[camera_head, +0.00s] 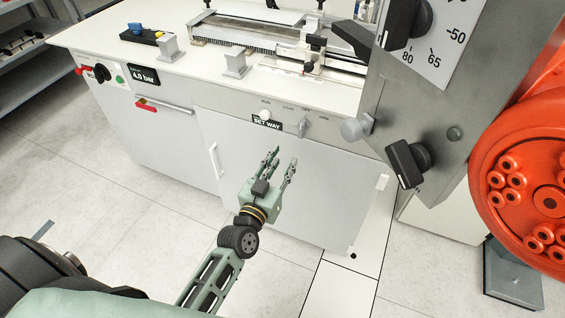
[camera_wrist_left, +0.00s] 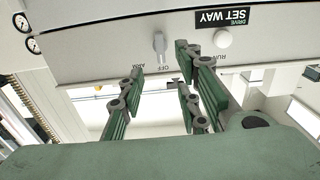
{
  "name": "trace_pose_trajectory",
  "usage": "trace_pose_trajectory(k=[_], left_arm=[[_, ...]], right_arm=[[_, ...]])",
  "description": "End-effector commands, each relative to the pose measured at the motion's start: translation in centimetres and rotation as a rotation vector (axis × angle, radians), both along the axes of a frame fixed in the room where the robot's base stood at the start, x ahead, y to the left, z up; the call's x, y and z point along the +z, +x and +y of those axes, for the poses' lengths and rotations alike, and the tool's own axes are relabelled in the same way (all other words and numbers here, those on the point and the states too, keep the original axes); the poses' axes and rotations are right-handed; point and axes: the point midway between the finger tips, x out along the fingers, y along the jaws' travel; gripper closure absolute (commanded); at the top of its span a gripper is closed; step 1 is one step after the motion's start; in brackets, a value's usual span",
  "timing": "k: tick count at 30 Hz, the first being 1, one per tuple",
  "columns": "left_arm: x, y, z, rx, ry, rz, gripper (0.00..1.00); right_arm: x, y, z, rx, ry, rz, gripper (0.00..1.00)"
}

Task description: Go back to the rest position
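My left gripper (camera_head: 283,166) is in the middle of the head view, in front of the white cabinet (camera_head: 260,190) of the bench. Its green fingers are apart with nothing between them. The left wrist view shows the same spread fingers (camera_wrist_left: 160,90), empty, below a panel with a SET WAY label and a lever in that view. My right gripper shows in neither view.
A grey machine column with a dial (camera_head: 440,50) and a large orange wheel (camera_head: 525,180) stand at the right. The floor (camera_head: 110,220) at the left is clear.

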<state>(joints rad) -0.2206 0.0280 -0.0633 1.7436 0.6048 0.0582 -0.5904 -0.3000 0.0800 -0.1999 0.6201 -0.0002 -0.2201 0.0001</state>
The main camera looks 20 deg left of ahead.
Motion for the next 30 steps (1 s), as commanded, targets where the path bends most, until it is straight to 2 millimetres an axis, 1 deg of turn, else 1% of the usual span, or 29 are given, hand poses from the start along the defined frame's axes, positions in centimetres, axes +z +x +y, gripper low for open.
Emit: trace_pose_trajectory(k=[7,9,11,14,15,16,17,18,20,21,23,24,26,27,29,30], left_arm=[[-0.1,0.0,0.0,0.000,0.000,0.003,0.69],[-1.1,-0.1,-0.1,-0.004,0.002,0.021,0.69],[-2.9,-0.4,-0.3,-0.012,0.005,0.057,0.69],[-8.1,-1.5,-1.0,-0.034,0.015,0.165,0.69],[-10.8,-2.3,-1.3,-0.044,0.020,0.219,0.69],[-12.9,-3.0,-1.4,-0.052,0.023,0.263,0.69],[-15.1,-3.8,-1.6,-0.060,0.028,0.310,0.69],[-18.0,-5.1,-1.8,-0.070,0.033,0.373,0.69],[-22.0,-7.3,-2.1,-0.084,0.041,0.465,0.69],[-24.7,-8.9,-2.2,-0.093,0.046,0.528,0.69],[-28.4,-11.7,-2.2,-0.104,0.055,0.619,0.69],[-30.8,-13.7,-2.2,-0.111,0.062,0.681,0.69],[-34.2,-16.9,-2.0,-0.120,0.073,0.773,0.69],[-36.3,-19.1,-1.8,-0.125,0.081,0.835,0.69],[-39.1,-22.7,-1.5,-0.131,0.093,0.925,0.69],[-40.9,-25.2,-1.1,-0.134,0.102,0.988,0.69]], right_arm=[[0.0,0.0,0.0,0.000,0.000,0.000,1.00],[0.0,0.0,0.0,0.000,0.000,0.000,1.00],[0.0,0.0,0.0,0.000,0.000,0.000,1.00],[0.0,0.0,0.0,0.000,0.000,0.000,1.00],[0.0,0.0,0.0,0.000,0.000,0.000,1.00],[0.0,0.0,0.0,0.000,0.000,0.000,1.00],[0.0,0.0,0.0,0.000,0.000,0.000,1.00],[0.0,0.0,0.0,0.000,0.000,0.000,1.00],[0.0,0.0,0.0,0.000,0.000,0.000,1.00],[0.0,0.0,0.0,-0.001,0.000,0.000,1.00],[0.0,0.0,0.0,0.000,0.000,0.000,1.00],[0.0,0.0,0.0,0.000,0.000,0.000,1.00],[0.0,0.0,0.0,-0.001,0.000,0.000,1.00],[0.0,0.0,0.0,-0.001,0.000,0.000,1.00],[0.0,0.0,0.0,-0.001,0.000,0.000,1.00],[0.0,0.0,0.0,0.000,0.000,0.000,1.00]])
